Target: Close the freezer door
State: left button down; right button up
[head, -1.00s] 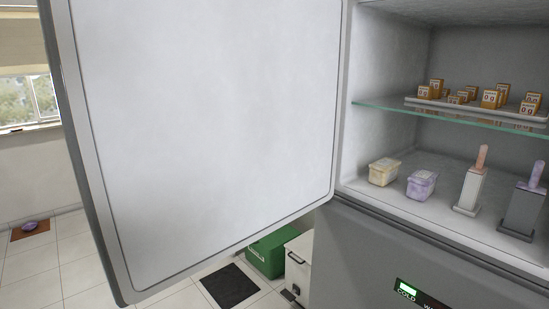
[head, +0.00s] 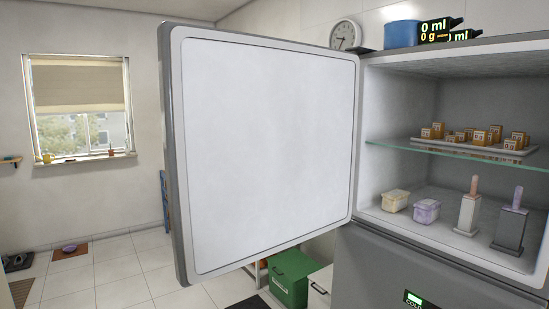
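The freezer door (head: 268,150) stands wide open, hinged beside the left edge of the freezer compartment, its pale inner panel facing me. The freezer compartment (head: 400,95) is open at the right. A glass shelf (head: 400,149) crosses it, with a tray of small orange-and-white boxes (head: 480,137) on top. Below stand a yellowish tub (head: 396,200), a purple tub (head: 426,210) and two popsicle moulds with sticks, one white (head: 468,214) and one dark grey (head: 510,231). Neither of my grippers shows.
A green bin (head: 289,278) and a white box (head: 320,287) stand on the floor below the door.

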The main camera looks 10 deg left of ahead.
aim_at(259, 132)
jog(key=z, duration=1.5)
jog(key=j+z, duration=0.2)
jog(key=j, duration=0.5)
jog(key=j+z, duration=0.2)
jog(key=j, duration=0.5)
jog(key=k+j+z, duration=0.25)
jog(key=j, duration=1.1)
jog(key=k+j, duration=0.15)
jog(key=j, duration=1.25)
jog(key=k, duration=0.05)
